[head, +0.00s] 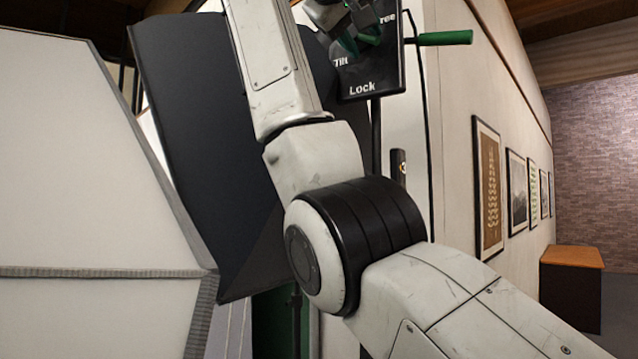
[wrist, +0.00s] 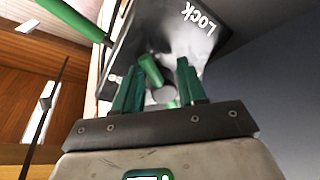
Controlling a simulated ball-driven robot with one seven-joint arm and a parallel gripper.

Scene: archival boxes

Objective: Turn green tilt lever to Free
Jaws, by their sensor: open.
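A black plate (head: 378,75) with white words "Tilt", "Lock" and a partly covered "Free" stands at the top of the head view. It also shows in the wrist view (wrist: 215,12), with "Lock" turned sideways. A short green lever (wrist: 151,70) stands out from the plate in the wrist view. My gripper (wrist: 159,76) is open, with its green fingers on either side of the lever's end; I cannot tell whether they touch it. In the head view my gripper (head: 357,42) is in front of the plate and hides much of the lever.
A longer green handle (head: 445,38) sticks out right of the plate, also at upper left in the wrist view (wrist: 75,18). A dark panel (head: 215,150) and a large white panel (head: 90,170) stand at left. Framed pictures (head: 489,188) hang on the right wall.

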